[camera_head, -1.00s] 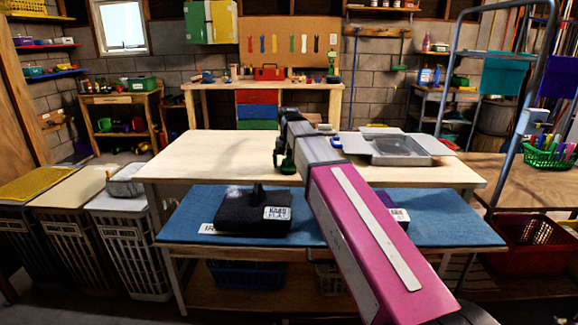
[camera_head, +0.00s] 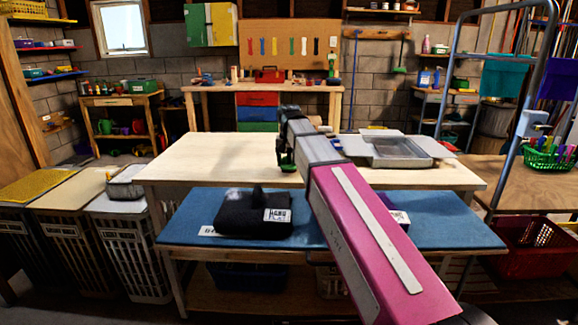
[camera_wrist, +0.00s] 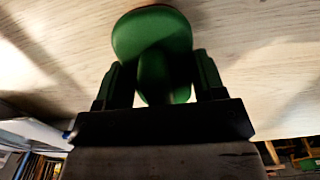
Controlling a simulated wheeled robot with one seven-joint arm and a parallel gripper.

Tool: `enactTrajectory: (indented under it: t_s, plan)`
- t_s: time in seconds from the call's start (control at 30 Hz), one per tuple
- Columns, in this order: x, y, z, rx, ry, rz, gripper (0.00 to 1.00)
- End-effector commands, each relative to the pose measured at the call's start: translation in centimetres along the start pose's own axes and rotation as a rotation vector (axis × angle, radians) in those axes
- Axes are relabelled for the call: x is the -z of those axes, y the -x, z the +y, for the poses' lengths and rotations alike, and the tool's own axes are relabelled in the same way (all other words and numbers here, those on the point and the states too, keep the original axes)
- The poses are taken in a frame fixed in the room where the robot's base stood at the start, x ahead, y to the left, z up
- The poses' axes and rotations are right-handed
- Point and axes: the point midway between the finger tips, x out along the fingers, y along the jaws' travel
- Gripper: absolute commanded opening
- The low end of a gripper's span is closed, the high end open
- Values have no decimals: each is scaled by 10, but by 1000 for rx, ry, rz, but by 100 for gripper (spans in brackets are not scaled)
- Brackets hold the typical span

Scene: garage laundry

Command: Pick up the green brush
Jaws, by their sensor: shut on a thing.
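The green brush (camera_wrist: 152,35) is in the wrist view, between the two fingers of my gripper (camera_wrist: 164,82). Its rounded green end extends past the fingertips, and part of it is hidden by the gripper. In the head view a small dark green bit of the brush (camera_head: 287,166) shows below my gripper (camera_head: 286,153), over the pale wooden table top (camera_head: 215,150). My gripper is shut on the brush. I cannot tell whether the brush still touches the table top.
A grey metal tray (camera_head: 388,152) lies on the table to the right of my arm. On the blue lower shelf (camera_head: 450,228) sits a black bundle with a label (camera_head: 252,212). Laundry hampers (camera_head: 125,240) stand at left. The table's left part is clear.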

Motion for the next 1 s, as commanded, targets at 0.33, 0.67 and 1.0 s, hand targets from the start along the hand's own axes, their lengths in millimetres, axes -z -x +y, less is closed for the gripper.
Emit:
enactTrajectory:
  t_s: [0.33, 0.67, 1.0]
  plan:
    - [-47, 51, -15, 1, 3, 2, 38]
    - [-97, 84, -34, 0, 1, 1, 38]
    - [-110, 94, -40, 0, 0, 0, 38]
